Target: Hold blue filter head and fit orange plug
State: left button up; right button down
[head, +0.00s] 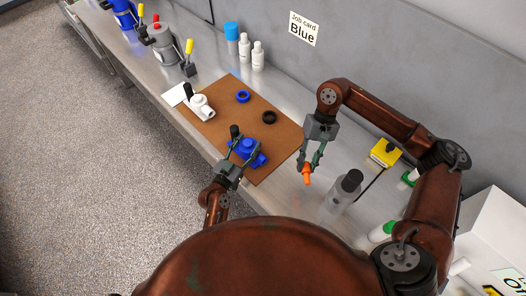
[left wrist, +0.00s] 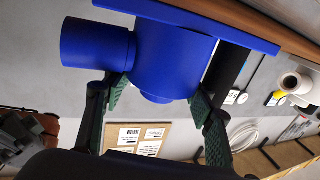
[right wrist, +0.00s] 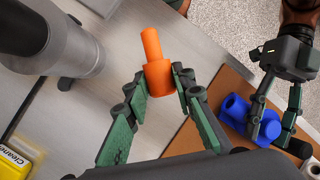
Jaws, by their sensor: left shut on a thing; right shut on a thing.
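The blue filter head (head: 249,152) sits at the near edge of the brown mat, with my left gripper (head: 242,158) shut on it. In the left wrist view the blue filter head (left wrist: 175,55) fills the top, between the green fingers. My right gripper (head: 312,163) is shut on the orange plug (head: 307,175) and holds it up to the right of the mat. In the right wrist view the orange plug (right wrist: 156,65) stands between the fingertips, its narrow end pointing away from the gripper. The plug and the blue filter head are apart.
The brown mat (head: 225,120) also carries a white filter head (head: 201,106), a blue ring (head: 242,96) and a black ring (head: 269,117). A grey bottle (head: 343,190) and a yellow container (head: 385,152) stand to the right. A wall card (head: 303,29) reads "Job card Blue".

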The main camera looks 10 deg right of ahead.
pick_arm(q)
jog(key=o, duration=1.5)
jog(key=shift+s+a, duration=0.1)
